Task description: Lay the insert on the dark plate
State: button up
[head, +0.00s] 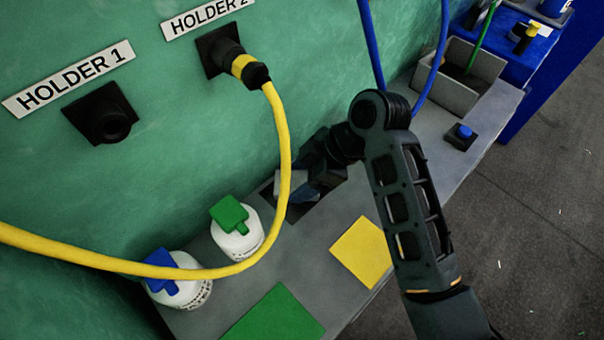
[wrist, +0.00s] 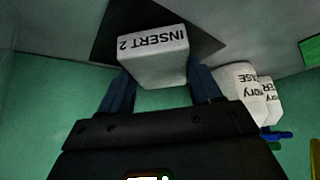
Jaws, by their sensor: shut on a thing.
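The insert is a white block marked INSERT 2 (wrist: 152,60). My gripper (wrist: 158,85) is shut on it, with a dark blue finger on each side. The dark plate (wrist: 108,32) lies on the bench behind the block in the wrist view, and the block overlaps it there. In the head view the pale insert (head: 289,184) is at my gripper (head: 303,190), over the dark plate (head: 298,212). My gripper and the yellow cable partly hide both. I cannot tell whether the insert touches the plate.
A yellow cable (head: 284,130) arcs from HOLDER 2 (head: 215,45) in front of the plate. White bottles with a green top (head: 237,230) and a blue top (head: 178,280) stand at left. Yellow (head: 362,252) and green (head: 275,318) squares lie nearby. A grey bin (head: 455,85) is farther right.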

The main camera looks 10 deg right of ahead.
jog(key=o, duration=1.4)
jog(key=shift+f, duration=0.1)
jog(key=shift+c, duration=0.2)
jog(key=p+v, duration=0.2)
jog(key=v, duration=1)
